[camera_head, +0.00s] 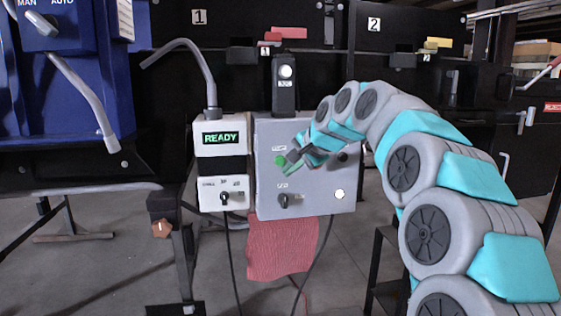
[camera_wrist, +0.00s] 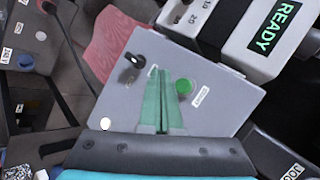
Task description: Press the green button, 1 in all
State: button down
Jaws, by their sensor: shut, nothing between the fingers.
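The green button (camera_head: 280,161) is on the front of the grey control box (camera_head: 320,205), at its left side. It also shows in the wrist view (camera_wrist: 183,86), just right of my fingertips. My gripper (camera_head: 292,156) is in front of the box, close to the button. In the wrist view my gripper (camera_wrist: 160,74) shows two long greenish fingers held together, with nothing between them. The fingertips lie over the box face, between the black knob (camera_wrist: 131,66) and the green button. I cannot tell whether they touch the box.
A white unit with a lit READY display (camera_head: 220,138) stands left of the box. The box also carries a black knob (camera_head: 284,199) and a white round button (camera_head: 339,194). A red cloth (camera_head: 282,250) hangs below. A curved grey pipe (camera_head: 195,55) rises above the unit.

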aim_at(280, 161)
jog(key=w+p, duration=0.1)
jog(key=w, duration=0.1)
jog(key=w+a+p, duration=0.1)
jog(key=w, duration=0.1)
jog(key=shift+w+a+r, duration=0.1)
jog(key=shift+w+a, duration=0.05)
jog(key=shift+w, duration=0.1)
dwell(1.6)
jog(key=shift+w+p, duration=0.15)
jog(key=shift+p, duration=0.25)
jog(key=shift+w+a, duration=0.1)
jog(key=shift+w, duration=0.1)
